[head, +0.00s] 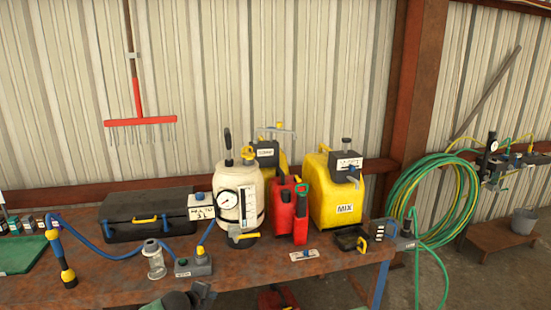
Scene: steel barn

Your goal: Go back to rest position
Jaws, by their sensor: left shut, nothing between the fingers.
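My left gripper (203,291) shows only in part at the bottom edge of the head view, left of centre. It is shut and empty, in front of the rusty workbench (110,285) near its front edge. Most of its arm is cut off by the frame. My right gripper is not in view.
On the bench stand a cream pressure tank (228,213) with a gauge, yellow containers (337,205), a red can (281,212), a black case (135,213), a clear jar (153,262) and a grey valve block (193,265). A green hose coil (405,195) hangs at right.

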